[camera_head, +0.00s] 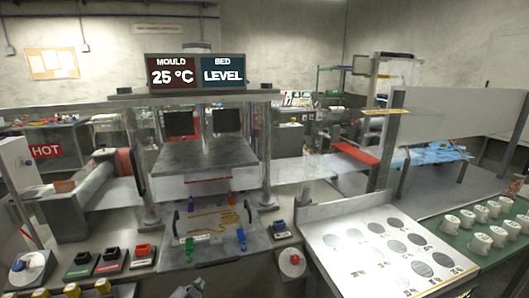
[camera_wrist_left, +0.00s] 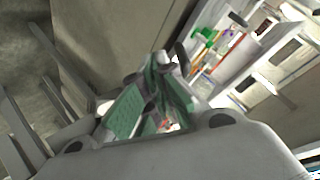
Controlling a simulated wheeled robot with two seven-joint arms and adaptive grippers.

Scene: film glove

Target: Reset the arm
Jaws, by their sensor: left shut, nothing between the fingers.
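My left gripper (camera_wrist_left: 166,70) shows in the left wrist view, with green pads on its grey fingers. It is shut and holds nothing. In the head view only a small grey part of what looks like this gripper (camera_head: 190,289) shows at the bottom edge, in front of the press bed. The rest of the left arm is out of the picture. I cannot make out my right gripper in either view.
A press with a display (camera_head: 196,74) reading "MOULD 25 °C" and "BED LEVEL" stands at centre. Its front tray (camera_head: 215,248) holds coloured clamps. A white panel with round recesses (camera_head: 345,270) lies at right, beside several white cups (camera_head: 480,243) on a green surface. A red knob (camera_head: 293,260) stands between.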

